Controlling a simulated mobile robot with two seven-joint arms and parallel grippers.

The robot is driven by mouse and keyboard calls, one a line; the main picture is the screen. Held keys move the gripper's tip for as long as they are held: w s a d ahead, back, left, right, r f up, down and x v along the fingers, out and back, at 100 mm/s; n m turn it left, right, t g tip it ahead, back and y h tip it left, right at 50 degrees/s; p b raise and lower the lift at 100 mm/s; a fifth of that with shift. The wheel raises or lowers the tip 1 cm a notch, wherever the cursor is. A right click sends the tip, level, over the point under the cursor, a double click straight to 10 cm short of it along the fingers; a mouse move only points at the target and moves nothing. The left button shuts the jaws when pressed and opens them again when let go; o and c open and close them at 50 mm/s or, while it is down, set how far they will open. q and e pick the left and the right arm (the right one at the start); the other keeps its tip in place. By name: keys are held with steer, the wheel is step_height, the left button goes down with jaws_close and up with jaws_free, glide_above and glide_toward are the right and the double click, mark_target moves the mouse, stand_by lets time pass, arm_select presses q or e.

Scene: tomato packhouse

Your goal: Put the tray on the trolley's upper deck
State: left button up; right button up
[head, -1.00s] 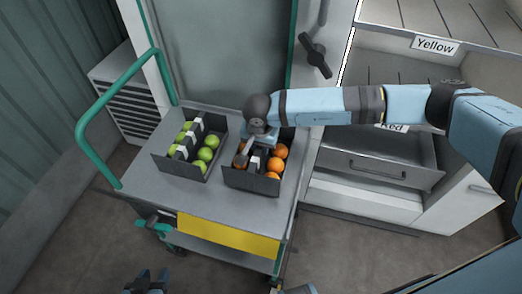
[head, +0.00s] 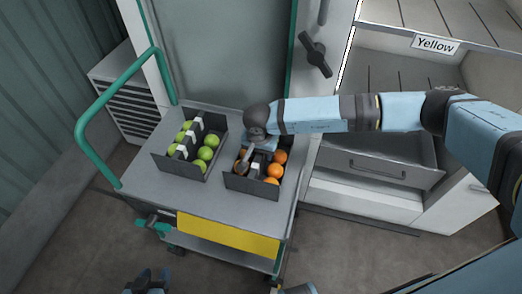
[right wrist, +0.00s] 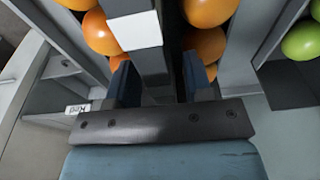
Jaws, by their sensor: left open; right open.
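A dark grey tray of orange tomatoes (head: 250,187) stands on the right part of the trolley's upper deck (head: 225,205). A second dark tray with green tomatoes (head: 180,169) stands to its left on the same deck, apart from it. My right gripper (head: 251,158) is open, low over the orange tray. In the right wrist view its fingers (right wrist: 160,82) are on either side of the tray's central handle bar, which bears a white label (right wrist: 136,30). Whether they touch it is unclear. My left gripper (head: 148,284) is open and empty at the bottom edge, away from both trays.
The trolley has a green push handle (head: 88,130) on the left and a yellow front panel (head: 228,236). A white cabinet with a grey drawer (head: 378,168) stands close on the right, below a "Yellow" sign (head: 435,45). The deck's front strip is bare.

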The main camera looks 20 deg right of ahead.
step_height(320, 180, up, 12)
steer(key=s+a, duration=0.1)
steer(key=shift+s+b, duration=0.2)
steer(key=shift+b, duration=0.1)
stand_by(0.4)
